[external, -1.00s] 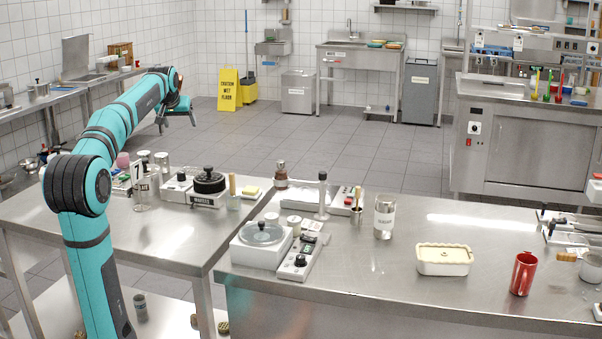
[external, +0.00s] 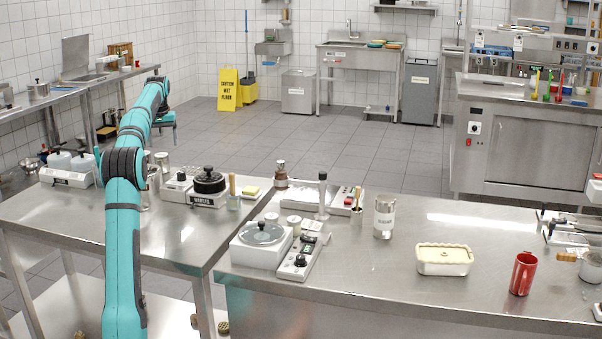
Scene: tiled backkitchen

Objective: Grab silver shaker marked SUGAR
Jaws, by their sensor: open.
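A silver shaker (external: 384,217) with a pale label that seems to read SUGAR stands upright on the right steel counter, near its back edge. My gripper (external: 173,126) is at the far end of my teal arm, raised at the left above the back of the left counter. It is small and partly hidden by the arm. It looks open, holds nothing that I can see, and is well to the left of the shaker, apart from it.
Around the shaker stand a cup with a brush (external: 357,212), a white butter dish (external: 444,259), a red mug (external: 523,273) and a lidded white cooker (external: 262,241). A waffle maker (external: 208,186) sits on the left counter. Bare steel lies right of the shaker.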

